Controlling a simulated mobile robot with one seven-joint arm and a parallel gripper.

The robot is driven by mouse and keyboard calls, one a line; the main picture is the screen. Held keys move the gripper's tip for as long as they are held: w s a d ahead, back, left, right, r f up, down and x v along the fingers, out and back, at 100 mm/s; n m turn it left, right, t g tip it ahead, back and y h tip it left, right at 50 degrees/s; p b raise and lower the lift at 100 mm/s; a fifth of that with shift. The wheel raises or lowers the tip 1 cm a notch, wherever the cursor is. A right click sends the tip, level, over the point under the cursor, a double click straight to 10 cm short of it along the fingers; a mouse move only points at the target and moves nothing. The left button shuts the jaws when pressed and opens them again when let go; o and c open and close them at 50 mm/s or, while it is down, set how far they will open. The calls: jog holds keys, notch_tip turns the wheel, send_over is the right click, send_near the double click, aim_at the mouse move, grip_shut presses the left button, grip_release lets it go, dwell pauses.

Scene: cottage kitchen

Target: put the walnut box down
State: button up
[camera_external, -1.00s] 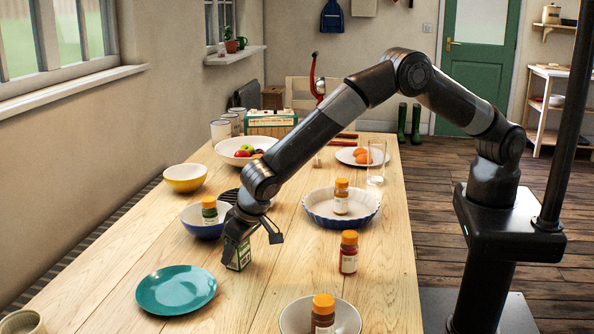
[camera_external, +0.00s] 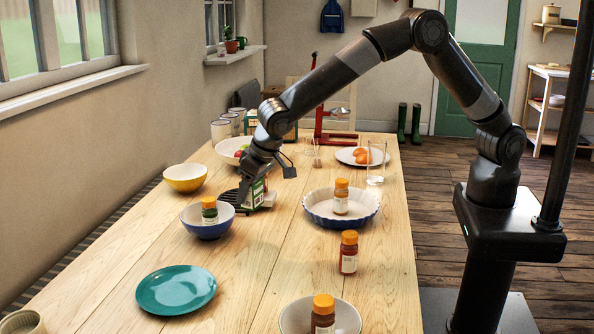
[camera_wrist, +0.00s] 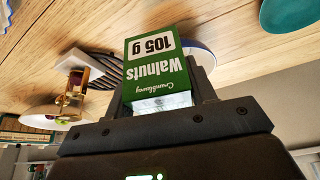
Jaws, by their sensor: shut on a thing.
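The green and white walnut box (camera_external: 256,192) is in my gripper (camera_external: 257,197), behind and to the right of the blue bowl. In the wrist view the walnut box (camera_wrist: 160,68) shows its green face with "Walnuts 105 g" upside down, between the fingers of my gripper (camera_wrist: 165,95). The fingers are shut on it. My wrist and fingers hide part of the box in the outside view. I cannot tell whether its bottom touches anything.
A dark slatted trivet (camera_external: 229,196) lies next to the box. A blue bowl (camera_external: 192,218) with a jar stands in front. A blue pie dish (camera_external: 317,215) with another jar is to the right. A teal plate (camera_external: 176,290) is nearer. Bare wood lies between plate and pie dish.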

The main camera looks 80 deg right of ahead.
jog(key=shift+d+r, duration=0.25)
notch_tip(320, 180, up, 11)
jog(key=shift+f, duration=0.2)
jog(key=shift+d+r, duration=0.35)
jog(key=shift+d, duration=0.2)
jog(key=d+m, duration=0.1)
jog(key=d, duration=2.4)
jog(key=s+d, duration=0.5)
jog(key=d, duration=0.5)
jog(key=s+d, duration=0.5)
jog(key=d, duration=0.6)
notch_tip(320, 180, down, 11)
jog(key=a, duration=0.1)
jog(key=shift+m, duration=0.3)
jog(key=w+a+f, duration=0.4)
jog(key=a, duration=0.1)
jog(key=w+a+f, duration=0.2)
jog(key=w+a, duration=0.1)
jog(key=shift+w+f, duration=0.1)
jog(key=shift+f, duration=0.25)
jog(key=shift+w+a+f+h, duration=0.3)
jog(key=shift+w+a, duration=0.05)
jog(key=shift+f, duration=1.95)
jog(key=shift+f, duration=0.1)
